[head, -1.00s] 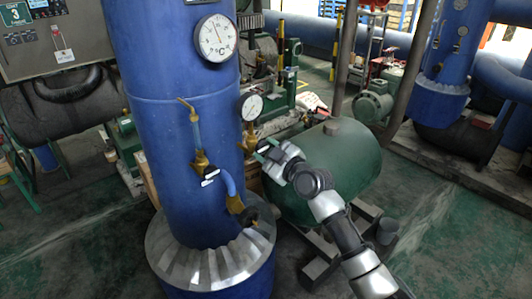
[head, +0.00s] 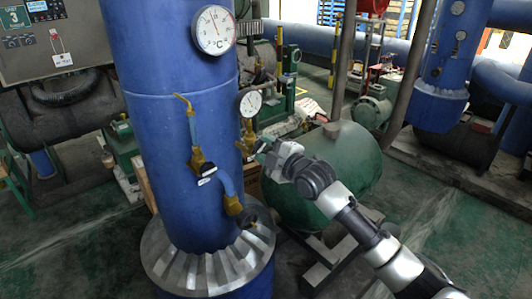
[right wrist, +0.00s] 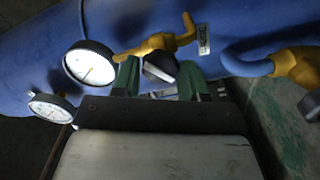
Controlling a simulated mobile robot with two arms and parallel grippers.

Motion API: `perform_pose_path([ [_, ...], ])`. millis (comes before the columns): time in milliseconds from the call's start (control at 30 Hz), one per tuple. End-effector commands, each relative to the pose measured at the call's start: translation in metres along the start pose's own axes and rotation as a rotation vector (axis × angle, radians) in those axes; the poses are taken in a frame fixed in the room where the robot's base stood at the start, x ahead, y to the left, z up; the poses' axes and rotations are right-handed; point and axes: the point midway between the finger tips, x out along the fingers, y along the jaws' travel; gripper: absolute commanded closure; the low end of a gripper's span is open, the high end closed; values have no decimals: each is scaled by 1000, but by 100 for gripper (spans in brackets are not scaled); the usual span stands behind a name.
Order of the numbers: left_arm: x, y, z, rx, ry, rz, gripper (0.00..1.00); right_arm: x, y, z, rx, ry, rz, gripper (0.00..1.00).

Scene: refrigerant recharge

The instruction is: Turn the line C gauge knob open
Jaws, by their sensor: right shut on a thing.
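The line C gauge (head: 250,103) is a small white dial on the right side of the blue column (head: 185,130), above a brass valve (head: 248,132). In the right wrist view, the gauge (right wrist: 90,63) is at left, with the brass valve (right wrist: 158,43) beside it. The dark gauge knob (right wrist: 160,68) sits between the green fingers of my right gripper (right wrist: 160,80), which is shut on it. In the head view, my right gripper (head: 266,149) is just right of the brass valve, and the knob is hard to make out there. My left gripper is not in view.
A larger thermometer dial (head: 214,30) is higher on the column. A second brass valve (head: 200,164) with a blue hose is lower on its front. A green tank (head: 335,175) stands behind my right arm. Open floor lies at the left front.

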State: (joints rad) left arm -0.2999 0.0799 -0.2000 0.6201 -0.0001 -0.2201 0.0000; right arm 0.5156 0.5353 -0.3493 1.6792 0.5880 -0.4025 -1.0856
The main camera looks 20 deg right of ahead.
Motion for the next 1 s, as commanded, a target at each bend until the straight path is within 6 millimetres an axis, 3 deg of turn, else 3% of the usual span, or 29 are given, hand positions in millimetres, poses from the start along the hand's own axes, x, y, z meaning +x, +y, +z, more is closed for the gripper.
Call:
perform_pose_path([
  [100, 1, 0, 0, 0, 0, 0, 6, 0, 0, 0, -120, 0, -2, 85],
  [433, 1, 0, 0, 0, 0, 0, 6, 0, 0, 0, -163, 0, -1, 85],
  [700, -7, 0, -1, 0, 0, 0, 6, 0, 1, 0, -508, 0, -3, 85],
  [1000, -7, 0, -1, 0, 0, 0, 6, 0, 0, 0, -533, 1, -2, 85],
])
